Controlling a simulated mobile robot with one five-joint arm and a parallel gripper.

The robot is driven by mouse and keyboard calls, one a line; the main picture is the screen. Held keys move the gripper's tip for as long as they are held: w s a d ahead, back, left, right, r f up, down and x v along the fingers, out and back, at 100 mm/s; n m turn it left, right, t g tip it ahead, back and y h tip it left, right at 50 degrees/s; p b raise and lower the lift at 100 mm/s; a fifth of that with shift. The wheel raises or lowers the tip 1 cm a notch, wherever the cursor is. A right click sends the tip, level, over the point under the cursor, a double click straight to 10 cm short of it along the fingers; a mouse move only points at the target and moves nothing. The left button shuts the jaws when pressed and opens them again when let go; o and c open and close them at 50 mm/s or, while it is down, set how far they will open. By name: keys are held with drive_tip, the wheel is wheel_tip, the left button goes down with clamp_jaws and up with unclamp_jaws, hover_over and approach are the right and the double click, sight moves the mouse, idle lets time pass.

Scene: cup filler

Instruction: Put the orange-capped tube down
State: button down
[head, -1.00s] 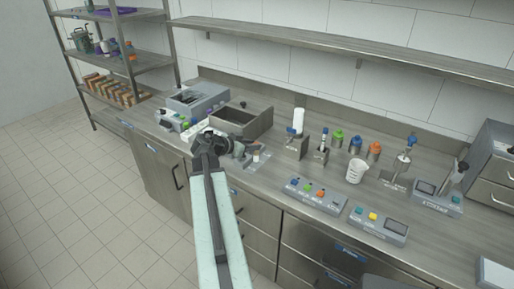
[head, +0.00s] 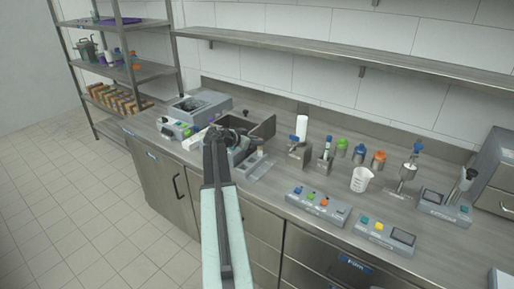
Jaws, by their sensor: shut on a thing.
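A low grey rack or tray (head: 259,166) lies on the bench just right of my gripper.
Button panels (head: 318,204), a white beaker (head: 361,180) and several capped bottles (head: 359,153) stand to the right. A shelf (head: 350,62) runs above.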

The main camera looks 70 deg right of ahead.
drive_tip(key=shift+f, duration=0.95)
drive_tip(key=shift+r, duration=0.25)
drive_tip(key=shift+f, duration=0.2)
drive_tip(key=c, duration=1.2)
unclamp_jaws()
drive_tip(key=shift+o, duration=0.2)
drive_tip(key=shift+r, duration=0.15)
